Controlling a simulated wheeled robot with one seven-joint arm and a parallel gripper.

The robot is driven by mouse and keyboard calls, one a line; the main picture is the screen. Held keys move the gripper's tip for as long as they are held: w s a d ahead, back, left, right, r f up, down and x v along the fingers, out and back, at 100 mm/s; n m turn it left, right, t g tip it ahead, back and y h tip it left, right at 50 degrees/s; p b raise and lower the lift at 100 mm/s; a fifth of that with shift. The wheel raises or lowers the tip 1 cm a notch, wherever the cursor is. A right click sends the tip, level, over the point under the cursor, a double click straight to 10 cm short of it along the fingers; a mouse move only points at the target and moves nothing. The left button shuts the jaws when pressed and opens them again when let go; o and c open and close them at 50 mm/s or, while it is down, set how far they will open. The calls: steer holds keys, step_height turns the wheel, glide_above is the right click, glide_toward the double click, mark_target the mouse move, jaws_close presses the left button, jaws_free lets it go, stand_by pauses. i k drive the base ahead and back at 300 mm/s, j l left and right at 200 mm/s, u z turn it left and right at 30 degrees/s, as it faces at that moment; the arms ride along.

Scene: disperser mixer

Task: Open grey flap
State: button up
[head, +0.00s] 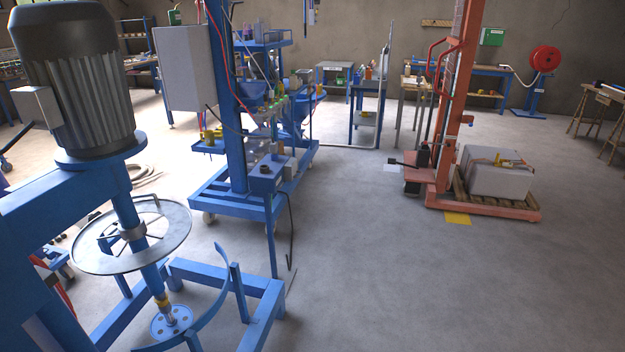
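The disperser mixer stands at the left of the head view, with a dark grey motor (75,75) above a blue shaft (128,215). A thin round grey lid (100,262) surrounds the shaft at mid height. It lies roughly level and has a wire-like piece on its upper side. This lid may carry the grey flap; I cannot make out a separate flap or whether it is open. Below it are a perforated disc (172,318) and a curved blue bracket (215,318). My gripper is not in view.
The mixer's blue base frame (265,318) extends along the floor. A blue wheeled rig (225,198) with a light grey cabinet (185,68) stands behind it. An orange lift (450,120) holds a grey block (497,178) on a pallet. The floor at centre and right front is clear.

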mark_target(291, 166)
steer(key=i+l+u, duration=0.5)
steer(key=i+l, duration=0.25)
steer(key=i+l+u, duration=0.4)
steer(key=i, duration=0.4)
steer(key=i+l+u, duration=0.4)
steer(key=i+l, duration=0.3)
steer(key=i+l+u, duration=0.4)
steer(key=i+l, duration=0.2)
steer(key=l, duration=0.25)
